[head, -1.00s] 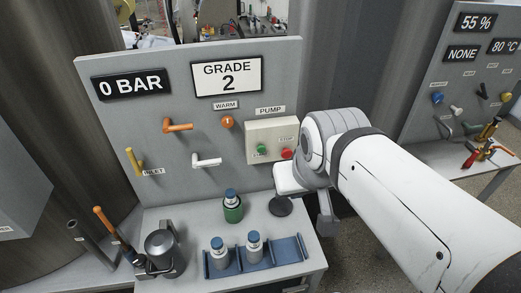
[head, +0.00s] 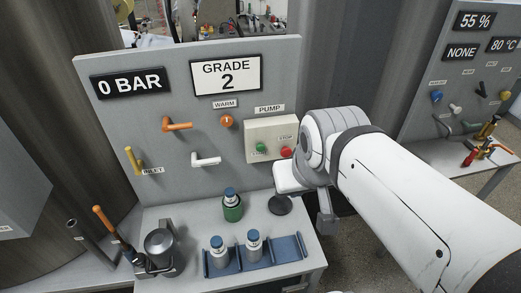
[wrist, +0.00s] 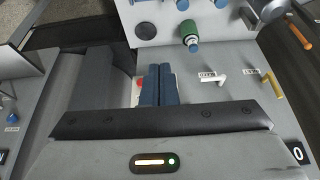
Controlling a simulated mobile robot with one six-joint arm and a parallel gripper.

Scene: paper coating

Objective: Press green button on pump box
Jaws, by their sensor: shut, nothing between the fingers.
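The pump box (head: 257,133) is a cream box on the grey panel under the PUMP label. Its green button (head: 262,148) is on the left and its red button (head: 286,152) is on the right, under a STOP label. My arm stands just right of the box in the head view, and my fingers are hidden there. In the wrist view my gripper (wrist: 160,68) shows two blue fingers shut together, with nothing between them. They cover most of the pump box; a pale strip with a bit of red (wrist: 140,84) shows beside them. The green button is hidden there, and I cannot tell contact.
The panel holds an orange lever (head: 178,125), a white lever (head: 206,160) and a yellow inlet lever (head: 134,160).

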